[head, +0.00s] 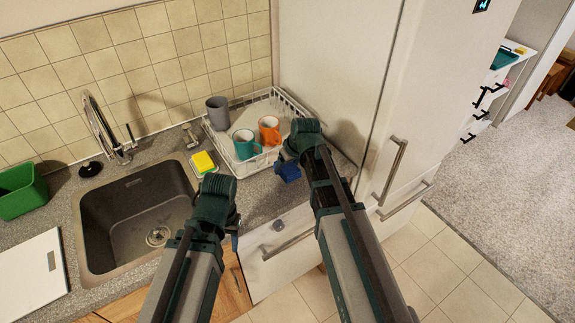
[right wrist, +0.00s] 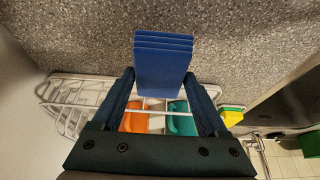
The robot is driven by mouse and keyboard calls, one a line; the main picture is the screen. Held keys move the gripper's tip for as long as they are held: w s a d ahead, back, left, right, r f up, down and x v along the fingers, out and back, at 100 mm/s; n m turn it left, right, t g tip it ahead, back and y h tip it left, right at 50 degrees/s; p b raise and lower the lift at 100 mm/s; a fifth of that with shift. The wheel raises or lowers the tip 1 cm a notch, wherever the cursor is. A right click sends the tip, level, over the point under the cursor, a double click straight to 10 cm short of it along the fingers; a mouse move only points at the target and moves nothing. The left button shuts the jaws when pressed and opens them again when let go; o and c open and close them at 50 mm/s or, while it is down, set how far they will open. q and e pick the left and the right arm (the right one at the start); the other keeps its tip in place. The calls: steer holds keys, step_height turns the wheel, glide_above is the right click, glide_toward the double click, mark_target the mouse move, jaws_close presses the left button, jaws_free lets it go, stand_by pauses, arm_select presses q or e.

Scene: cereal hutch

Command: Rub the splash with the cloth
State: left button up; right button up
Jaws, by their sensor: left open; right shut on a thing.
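A blue folded cloth (head: 289,172) is held by my right gripper (head: 291,160) over the counter, in front of the dish rack. In the right wrist view the cloth (right wrist: 163,62) sits between the two fingertips of that gripper (right wrist: 160,82), with its layered edge showing. I cannot tell whether the cloth touches the counter. I cannot make out the splash in either view; my arm and the cloth hide part of the counter. My left gripper (head: 235,232) is near the counter's front edge, right of the sink, holding nothing I can see; its fingers are barely visible.
A white dish rack (head: 215,140) holds a grey cup (head: 217,112), a teal mug (head: 245,146) and an orange mug (head: 269,130). A yellow-green sponge (head: 203,163) lies beside the sink (head: 120,225). A tall white fridge (head: 345,80) stands to the right.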

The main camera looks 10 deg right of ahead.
mark_target(288, 167)
arm_select(q)
steer(key=shift+r+p, duration=0.35)
steer(key=shift+r, duration=0.4)
arm_select(e)
steer(key=shift+r, duration=0.7)
step_height(288, 167, up, 3)
steer(key=p, duration=0.3)
steer(key=shift+r, duration=0.1)
arm_select(q)
step_height(288, 167, up, 3)
steer(key=shift+f, duration=0.1)
